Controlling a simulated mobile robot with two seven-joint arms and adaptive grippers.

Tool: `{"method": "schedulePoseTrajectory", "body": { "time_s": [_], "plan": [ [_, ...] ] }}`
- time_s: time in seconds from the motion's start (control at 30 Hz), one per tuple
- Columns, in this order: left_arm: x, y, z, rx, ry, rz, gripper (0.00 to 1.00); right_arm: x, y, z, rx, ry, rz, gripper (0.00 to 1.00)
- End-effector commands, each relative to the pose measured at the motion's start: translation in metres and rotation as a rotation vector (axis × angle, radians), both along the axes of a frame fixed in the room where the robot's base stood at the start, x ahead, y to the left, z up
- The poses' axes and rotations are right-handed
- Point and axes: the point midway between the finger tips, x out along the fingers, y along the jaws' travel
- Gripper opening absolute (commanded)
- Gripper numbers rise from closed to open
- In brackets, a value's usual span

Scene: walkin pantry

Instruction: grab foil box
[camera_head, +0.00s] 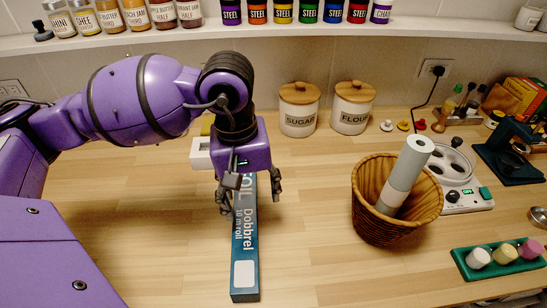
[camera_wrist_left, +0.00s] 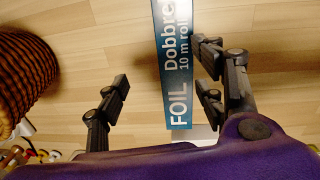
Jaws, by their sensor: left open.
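The foil box (camera_head: 245,245) is a long dark blue box with white lettering, lying flat on the wooden counter and pointing toward the front edge. It also shows in the left wrist view (camera_wrist_left: 177,75), between the open fingers but closer to the right-hand one. My left gripper (camera_head: 250,200) is open over the far part of the box, with its fingers on either side of it. The gripper hides the far end of the box in the head view. I cannot tell whether any finger touches it. My right gripper is not in view.
A wicker basket (camera_head: 370,215) holding a pale roll (camera_head: 405,175) stands to the right. Sugar (camera_head: 299,110) and flour (camera_head: 351,108) jars stand at the back. A green tray (camera_head: 500,268) with small jars is at front right. The counter between box and basket is clear.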

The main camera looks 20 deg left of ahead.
Motion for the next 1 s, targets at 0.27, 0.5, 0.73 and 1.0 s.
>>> {"method": "schedulePoseTrajectory", "body": {
  "time_s": [0.27, 0.5, 0.73, 1.0],
  "plan": [
    [-0.005, 0.019, -0.013, 0.080, 0.015, -0.109, 0.62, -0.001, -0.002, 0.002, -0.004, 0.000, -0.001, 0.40],
    [-0.005, 0.018, -0.040, 0.077, 0.015, -0.106, 0.62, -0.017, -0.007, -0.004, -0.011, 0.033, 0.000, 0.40],
    [-0.005, 0.016, -0.073, 0.077, 0.011, -0.106, 0.62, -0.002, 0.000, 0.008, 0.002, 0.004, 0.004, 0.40],
    [-0.004, 0.017, -0.080, 0.077, 0.010, -0.106, 0.62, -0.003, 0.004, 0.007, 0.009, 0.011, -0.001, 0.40]
  ]
}}
